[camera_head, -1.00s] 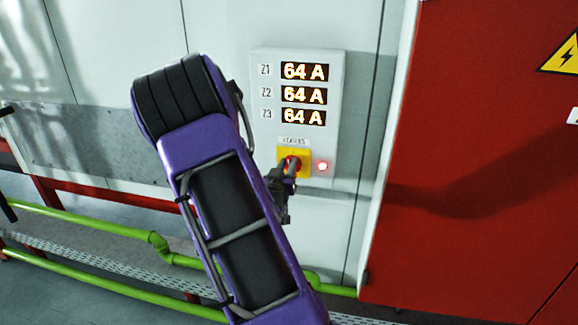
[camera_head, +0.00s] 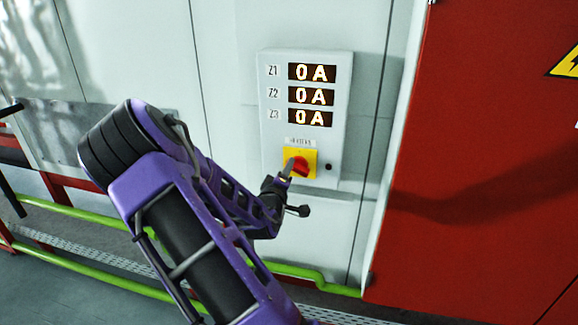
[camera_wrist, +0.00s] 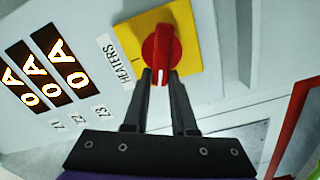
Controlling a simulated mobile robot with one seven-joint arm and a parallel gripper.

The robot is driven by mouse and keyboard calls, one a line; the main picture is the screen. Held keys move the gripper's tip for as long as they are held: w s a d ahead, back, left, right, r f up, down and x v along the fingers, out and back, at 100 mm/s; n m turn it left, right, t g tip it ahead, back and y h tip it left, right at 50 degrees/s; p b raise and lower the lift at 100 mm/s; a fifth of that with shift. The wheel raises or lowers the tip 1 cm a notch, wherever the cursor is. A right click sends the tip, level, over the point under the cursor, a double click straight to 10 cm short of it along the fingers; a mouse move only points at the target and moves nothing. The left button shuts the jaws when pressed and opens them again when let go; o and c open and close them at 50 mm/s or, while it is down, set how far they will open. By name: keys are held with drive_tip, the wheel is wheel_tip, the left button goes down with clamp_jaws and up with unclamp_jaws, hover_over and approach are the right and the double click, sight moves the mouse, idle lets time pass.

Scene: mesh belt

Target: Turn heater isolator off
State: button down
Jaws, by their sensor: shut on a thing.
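The heater isolator is a red rotary handle (camera_head: 300,166) on a yellow square plate (camera_head: 311,154), low on a pale grey wall panel. The handle also shows in the wrist view (camera_wrist: 161,50), under the "HEATERS" label (camera_wrist: 115,58). My gripper (camera_head: 287,171) is at the handle, and in the wrist view its two dark fingers (camera_wrist: 162,74) sit either side of the handle's lower end, shut on it. The panel's Z1, Z2 and Z3 displays (camera_head: 312,96) each read 0 A. The small indicator lamp (camera_head: 328,167) right of the handle is dark.
A red cabinet (camera_head: 480,150) with a yellow warning sign (camera_head: 566,63) stands to the right. Green pipes (camera_head: 100,277) run low along the wall at the left and below the panel. The wall around the panel is bare.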

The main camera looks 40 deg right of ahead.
drive_tip(key=n, duration=0.2)
drive_tip(key=f+n, duration=0.1)
drive_tip(key=n, duration=0.1)
drive_tip(key=shift+w+a+n+p, duration=0.1)
drive_tip(key=shift+n+p, duration=0.2)
drive_tip(key=shift+n, duration=0.1)
idle(0.5)
drive_tip(key=c, duration=0.7)
unclamp_jaws()
drive_tip(key=shift+p+v, duration=1.1)
drive_tip(key=shift+v, duration=7.6)
